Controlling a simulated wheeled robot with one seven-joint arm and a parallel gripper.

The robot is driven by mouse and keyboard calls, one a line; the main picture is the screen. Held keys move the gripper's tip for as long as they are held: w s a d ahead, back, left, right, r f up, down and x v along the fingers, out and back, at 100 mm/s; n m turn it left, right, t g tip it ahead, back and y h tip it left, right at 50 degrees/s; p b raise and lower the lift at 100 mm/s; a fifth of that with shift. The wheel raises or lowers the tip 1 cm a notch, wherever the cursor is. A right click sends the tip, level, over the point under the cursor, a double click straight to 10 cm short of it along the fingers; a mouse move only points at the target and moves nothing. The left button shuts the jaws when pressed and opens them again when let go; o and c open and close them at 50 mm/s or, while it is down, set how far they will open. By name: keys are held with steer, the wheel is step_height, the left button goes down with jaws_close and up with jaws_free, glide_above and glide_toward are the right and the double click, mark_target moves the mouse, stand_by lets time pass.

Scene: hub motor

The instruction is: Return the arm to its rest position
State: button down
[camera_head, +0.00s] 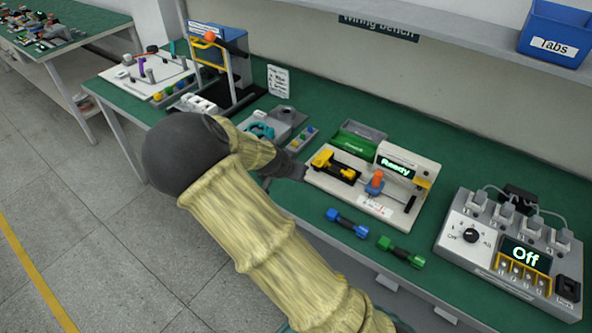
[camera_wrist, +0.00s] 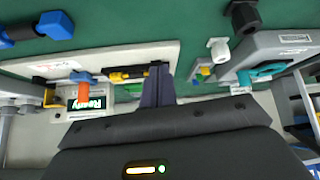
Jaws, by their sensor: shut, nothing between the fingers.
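My arm, in a yellowish cover, bends at a dark elbow in the head view and reaches over the green bench (camera_head: 455,165). My gripper (camera_head: 295,170) is at the left edge of the white fixture (camera_head: 325,183). In the wrist view its dark fingers (camera_wrist: 158,84) are together and empty, in front of the fixture (camera_wrist: 125,57). The fixture has a yellow and black clamp (camera_head: 335,165), an orange-topped blue part (camera_head: 375,182) and a display (camera_head: 396,166) reading "Ready". Whether the gripper touches the fixture cannot be told.
A blue piece (camera_head: 347,223) and a green piece (camera_head: 400,251) lie at the bench's front edge. A control box (camera_head: 510,250) reading "Off" stands at right. A grey device with a teal part (camera_head: 262,130) is behind my forearm. Open floor (camera_head: 80,220) lies left.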

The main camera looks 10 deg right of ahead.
stand_by(0.3)
steer(key=s+d+r+n+g+y+p, duration=0.1)
steer(key=s+r+n+y+p, duration=0.1)
steer(key=s+r, duration=0.5)
steer(key=s+d+r+n+g+y+p, duration=0.1)
steer(key=s+d+r+n+y+p, duration=0.1)
steer(key=s+r, duration=0.6)
steer(key=s+n+y+p, duration=0.1)
steer(key=s+n+p, duration=0.1)
steer(key=s, duration=0.5)
steer(key=shift+s+n+g, duration=0.35)
steer(key=shift+n+g, duration=0.05)
steer(key=shift+n, duration=0.3)
